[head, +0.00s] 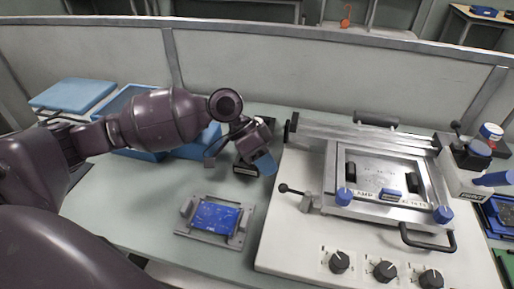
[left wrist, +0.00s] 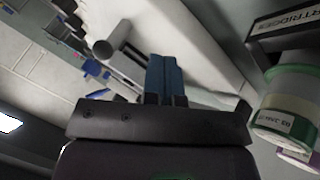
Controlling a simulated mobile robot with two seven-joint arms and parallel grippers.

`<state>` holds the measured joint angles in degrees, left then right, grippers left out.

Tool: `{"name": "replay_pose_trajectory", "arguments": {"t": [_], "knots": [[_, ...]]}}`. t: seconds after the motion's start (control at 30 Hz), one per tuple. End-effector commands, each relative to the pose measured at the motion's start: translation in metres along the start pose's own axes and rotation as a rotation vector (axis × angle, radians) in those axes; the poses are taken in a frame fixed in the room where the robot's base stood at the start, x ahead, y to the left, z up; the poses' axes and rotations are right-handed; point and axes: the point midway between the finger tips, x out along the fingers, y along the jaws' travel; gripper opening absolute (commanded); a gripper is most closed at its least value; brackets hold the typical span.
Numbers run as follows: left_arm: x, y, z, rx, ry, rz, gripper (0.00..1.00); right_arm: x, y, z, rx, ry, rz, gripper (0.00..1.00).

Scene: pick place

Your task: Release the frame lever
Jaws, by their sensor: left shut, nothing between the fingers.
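A small lever with a black ball knob (head: 284,187) sticks out left from a metal clamp (head: 311,202) beside the metal frame (head: 336,170) on the white machine. I cannot tell for certain that this is the frame lever; a black bar handle (head: 428,241) is also fixed to the frame's front edge. My left gripper (head: 264,164) is shut and empty, its blue fingertips above and left of the knob, apart from it. In the left wrist view the blue fingers (left wrist: 165,78) lie together. My right gripper is not in view.
A blue board sits in a grey fixture (head: 188,232) on the table. Three knobs (head: 385,271) are on the machine's front. Blue bins (head: 180,152) stand behind my left arm. A green-and-white jar (left wrist: 286,108) is close on the right in the left wrist view.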

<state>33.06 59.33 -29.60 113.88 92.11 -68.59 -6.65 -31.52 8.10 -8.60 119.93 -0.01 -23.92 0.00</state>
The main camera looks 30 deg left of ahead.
Motion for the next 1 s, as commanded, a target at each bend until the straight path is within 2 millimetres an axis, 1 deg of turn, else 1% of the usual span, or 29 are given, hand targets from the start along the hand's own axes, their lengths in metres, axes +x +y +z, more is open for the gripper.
{"name": "replay_pose_trajectory", "arguments": {"t": [0.03,0.1,0.3,0.73,0.87,1.0], "knots": [[0.002,0.009,-0.001,0.005,0.0,0.002,0.0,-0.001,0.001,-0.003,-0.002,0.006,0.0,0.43],[0.004,0.018,-0.003,0.005,0.001,0.001,0.0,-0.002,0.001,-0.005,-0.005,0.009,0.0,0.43],[0.01,0.034,-0.004,0.002,0.001,0.0,0.0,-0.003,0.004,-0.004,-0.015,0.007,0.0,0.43],[0.012,0.037,-0.004,0.0,0.001,-0.001,0.0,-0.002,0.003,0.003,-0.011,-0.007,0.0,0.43],[0.013,0.039,-0.005,-0.003,0.003,-0.002,0.0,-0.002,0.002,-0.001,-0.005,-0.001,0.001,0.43],[0.016,0.043,-0.012,-0.011,0.012,-0.01,0.0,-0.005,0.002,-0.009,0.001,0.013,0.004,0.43]]}}
